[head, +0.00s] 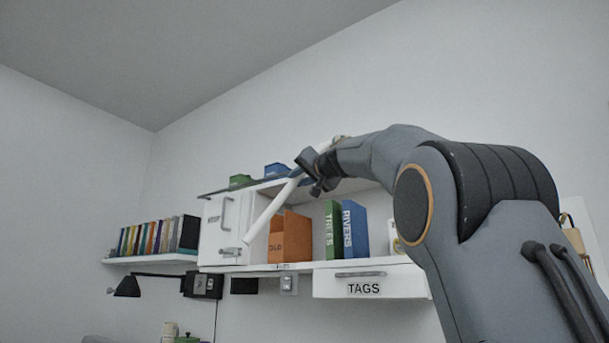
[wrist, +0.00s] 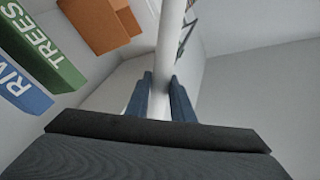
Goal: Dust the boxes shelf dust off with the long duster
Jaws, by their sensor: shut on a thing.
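My gripper (head: 318,170) is shut on the long duster (head: 272,215), a white rod that slants down and left across the front of the open shelf compartment (head: 300,265). In the wrist view the rod (wrist: 171,35) runs between the two blue fingers of my gripper (wrist: 161,80). I cannot make out its dusting head. In the compartment stand an orange box (head: 290,238), a green TREES box (head: 332,230) and a blue RIVERS box (head: 354,230). The rod's lower end overlaps the compartment's left side in the picture; I cannot tell whether it touches. No dust can be made out.
A white cabinet door (head: 213,228) is left of the compartment. A TAGS drawer (head: 368,282) is below. Green (head: 240,181) and blue (head: 275,170) boxes sit on top. A book shelf (head: 150,259) and black lamp (head: 127,287) are at left.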

